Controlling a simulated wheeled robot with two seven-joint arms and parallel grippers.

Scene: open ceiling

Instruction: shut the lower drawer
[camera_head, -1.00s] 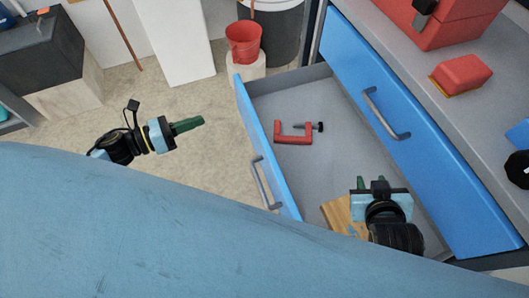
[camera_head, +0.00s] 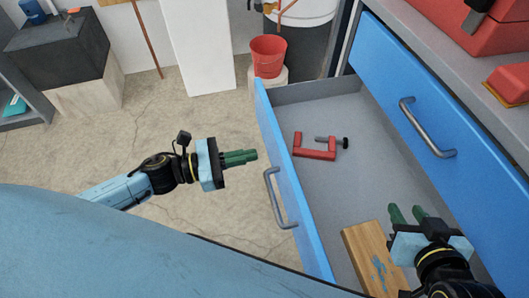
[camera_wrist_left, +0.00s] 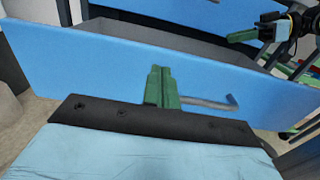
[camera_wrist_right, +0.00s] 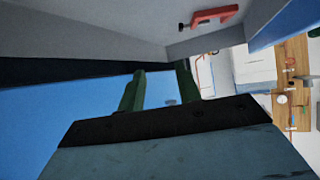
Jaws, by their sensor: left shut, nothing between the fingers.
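The lower drawer is pulled out, its blue front panel (camera_head: 300,200) standing away from the cabinet. Its grey bar handle (camera_head: 276,200) is on the outer side. My left gripper (camera_head: 250,156) is shut and empty, pointing at the outer face of the panel near the handle, with a small gap visible in the head view. The panel fills the left wrist view (camera_wrist_left: 80,70), with the handle (camera_wrist_left: 215,103) right of the fingertips. My right gripper (camera_head: 408,213) is open and empty, over the drawer's inside near the blue upper drawer front (camera_head: 400,80).
The open drawer holds a red clamp (camera_head: 315,153) and a wooden block (camera_head: 372,255). A red bucket (camera_head: 268,55) stands behind the drawer's far end. Red boxes lie on the grey worktop (camera_head: 440,40). The floor left of the drawer is clear.

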